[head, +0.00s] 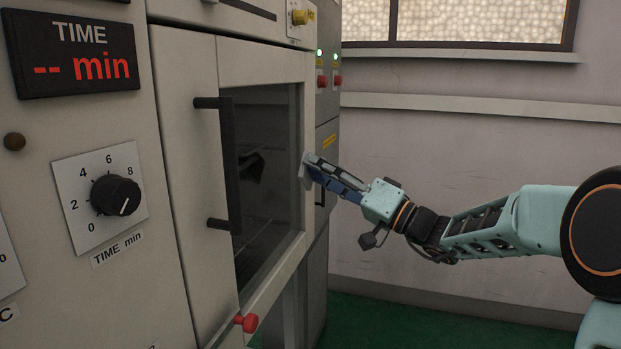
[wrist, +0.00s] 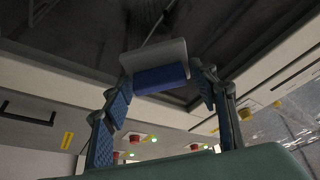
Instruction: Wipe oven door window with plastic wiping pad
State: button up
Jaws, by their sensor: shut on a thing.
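The oven door window (head: 272,165) is a dark glass pane in a pale door frame. It shows as a dark area at the top of the wrist view (wrist: 95,30). The plastic wiping pad has a light grey face (head: 304,171) and a blue block behind it (wrist: 161,78). My gripper (head: 320,170) is shut on the blue block, its blue-padded fingers at either side in the wrist view. The grey face points to the door, near the right side of the window frame in the head view. Whether it touches the door, I cannot tell.
A black bar handle (head: 231,165) stands out at the window's left side. A red knob (head: 246,322) sits low on the door. A timer dial (head: 115,195) is on the left panel. A grey cabinet (head: 327,140) stands behind the oven. The green floor at right is clear.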

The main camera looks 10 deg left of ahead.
jog(key=shift+d, duration=0.2)
jog(key=d+b, duration=0.1)
jog(key=d, duration=0.1)
jog(key=shift+s+d, duration=0.15)
jog(key=shift+d, duration=0.25)
jog(key=shift+a+p, duration=0.15)
jog(key=shift+p, duration=0.15)
jog(key=m+t+h+p, duration=0.1)
jog(key=m+h+p, duration=0.3)
jog(key=m+p, duration=0.75)
send_near(268, 200)
jog(key=w+d+n+p, duration=0.2)
jog(key=d, duration=0.1)
jog(key=a+p, duration=0.1)
jog(key=a, duration=0.5)
jog(key=shift+w+a+m, duration=0.2)
jog(key=shift+w+m, duration=0.15)
jog(key=shift+w+a+b, duration=0.1)
jog(key=shift+a+b, duration=0.4)
jog(key=shift+a, duration=0.5)
